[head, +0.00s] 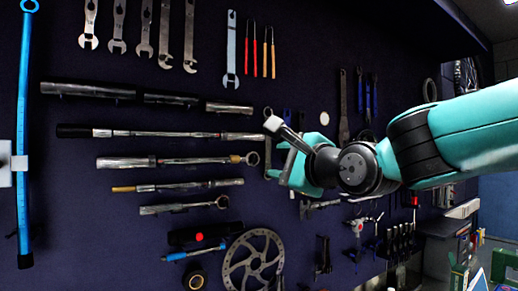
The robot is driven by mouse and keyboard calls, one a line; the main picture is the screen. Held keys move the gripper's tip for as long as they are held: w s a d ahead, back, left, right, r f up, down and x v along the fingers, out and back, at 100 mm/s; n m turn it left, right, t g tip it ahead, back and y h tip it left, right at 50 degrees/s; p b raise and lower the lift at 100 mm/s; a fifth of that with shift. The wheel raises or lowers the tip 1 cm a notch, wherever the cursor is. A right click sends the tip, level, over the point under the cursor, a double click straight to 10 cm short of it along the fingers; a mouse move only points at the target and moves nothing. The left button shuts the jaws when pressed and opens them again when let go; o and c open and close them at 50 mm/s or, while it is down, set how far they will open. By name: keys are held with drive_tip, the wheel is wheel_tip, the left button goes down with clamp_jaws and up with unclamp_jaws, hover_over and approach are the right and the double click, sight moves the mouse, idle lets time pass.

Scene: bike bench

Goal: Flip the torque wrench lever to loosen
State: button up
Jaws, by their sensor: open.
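Several long wrenches hang level on the dark wall board. One with a black grip and silver shaft (160,134) hangs above a silver one with a ring end (175,161). A thinner one with a brass-coloured end (178,186) and a shorter one (185,207) hang below. I cannot tell which is the torque wrench of the task, and no lever can be made out. My gripper (277,160) is teal, open and appears empty. It is just right of the ring end in the picture. Its distance from the board is unclear.
A blue upright bar (23,130) stands at the left. Open-end wrenches (163,33) hang above, and a brake disc (253,260) hangs below. Several hand tools hang behind and below my arm. A cluttered bench area (465,265) is at the lower right.

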sight(256, 161)
drive_tip(key=p+x, duration=0.3)
drive_tip(key=x, duration=0.4)
drive_tip(key=shift+w+a+r+p, duration=0.1)
drive_tip(key=shift+w+a+p, duration=0.15)
drive_tip(key=shift+w+p, duration=0.15)
drive_tip(key=shift+w+a, duration=0.2)
drive_tip(key=shift+w, duration=0.1)
clamp_jaws()
